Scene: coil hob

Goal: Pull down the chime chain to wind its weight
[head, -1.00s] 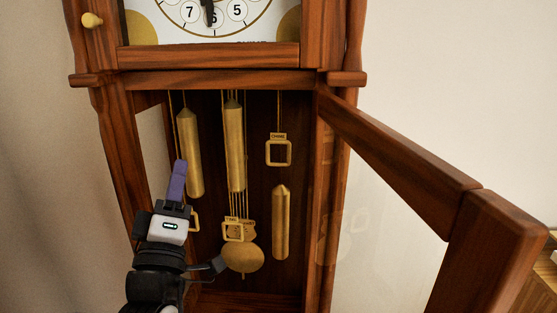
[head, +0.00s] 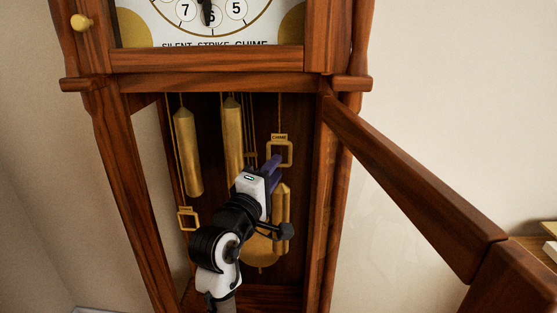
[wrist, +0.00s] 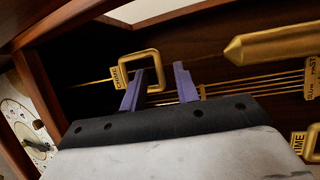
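The chime chain hangs at the right inside the clock case and ends in a square brass ring labelled CHIME (head: 281,152). The ring also shows in the wrist view (wrist: 140,70). My gripper (head: 272,164) is at the ring's lower edge in the head view. In the wrist view its purple fingers (wrist: 160,75) are apart, with the left one overlapping the ring. I cannot tell whether a finger is inside the ring or touching it.
Two other brass weights, left (head: 187,150) and middle (head: 232,135), hang higher. Another ring (head: 187,218) hangs at the left. The pendulum bob (head: 262,250) is partly behind my arm. The open door (head: 420,190) swings out at the right. Wooden posts flank the opening.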

